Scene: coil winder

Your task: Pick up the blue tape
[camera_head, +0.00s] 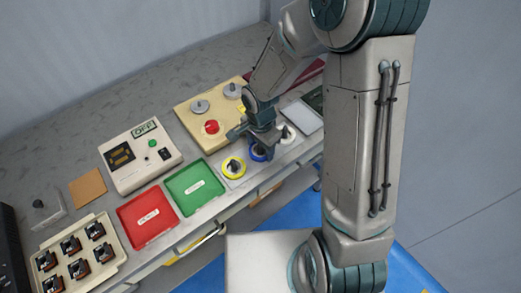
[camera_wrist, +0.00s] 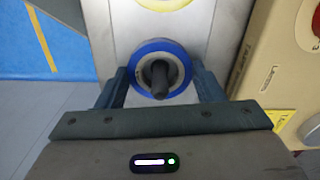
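The blue tape (camera_head: 257,156) is a roll around a dark upright peg on the grey bench, near its front edge. In the wrist view the blue tape (camera_wrist: 160,45) shows as a blue ring around a dark peg, in the upper middle. My gripper (camera_head: 256,143) is directly over it and partly hides it in the head view. In the wrist view my gripper (camera_wrist: 160,80) is open, with one finger on each side of the roll. I cannot tell whether the fingers touch it.
A yellow tape roll (camera_head: 233,168) stands on the left, a white roll (camera_head: 287,134) on the right. Behind is a beige winder (camera_head: 212,108) with a red button. Green (camera_head: 194,187) and red (camera_head: 148,217) trays, a control box (camera_head: 140,157) and a parts tray (camera_head: 77,257) are farther left.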

